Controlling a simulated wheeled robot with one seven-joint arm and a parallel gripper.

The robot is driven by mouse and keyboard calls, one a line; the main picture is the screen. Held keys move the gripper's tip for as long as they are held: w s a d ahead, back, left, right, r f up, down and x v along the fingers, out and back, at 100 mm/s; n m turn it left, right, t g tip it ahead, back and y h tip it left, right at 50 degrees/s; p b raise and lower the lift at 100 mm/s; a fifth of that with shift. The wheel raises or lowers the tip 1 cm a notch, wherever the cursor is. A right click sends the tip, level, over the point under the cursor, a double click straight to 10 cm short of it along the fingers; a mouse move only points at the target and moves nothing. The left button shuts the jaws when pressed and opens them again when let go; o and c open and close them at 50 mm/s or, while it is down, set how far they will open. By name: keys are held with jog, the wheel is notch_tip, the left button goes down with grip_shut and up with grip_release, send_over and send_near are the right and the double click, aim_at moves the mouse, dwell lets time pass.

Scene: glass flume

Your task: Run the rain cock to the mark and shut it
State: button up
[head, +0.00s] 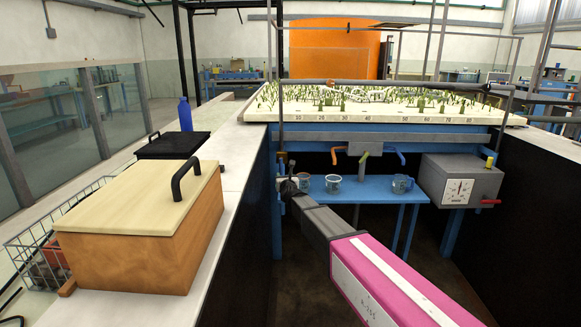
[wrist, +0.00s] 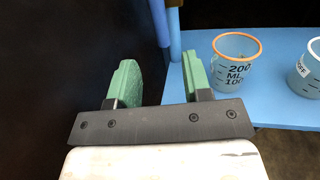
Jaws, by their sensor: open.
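I cannot tell which is the rain cock. In the wrist view an orange-rimmed cup (wrist: 236,62) shows 200 and 100 ML marks and looks empty. My gripper (head: 289,186) is left of the cups; its green-padded jaws (wrist: 157,78) are open with nothing between them.
A grey box with a dial (head: 459,190) and red handle is mounted at right. The blue bench (head: 366,190) stands under the table (head: 420,113) of small model trees. A blue post (wrist: 175,40) is close by my jaws. A wooden box (head: 150,240) sits on the left ledge.

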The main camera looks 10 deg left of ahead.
aim_at(281, 168)
jog(key=x, duration=1)
jog(key=shift+w+a, duration=0.1)
jog(key=shift+w, duration=0.2)
grip_shut()
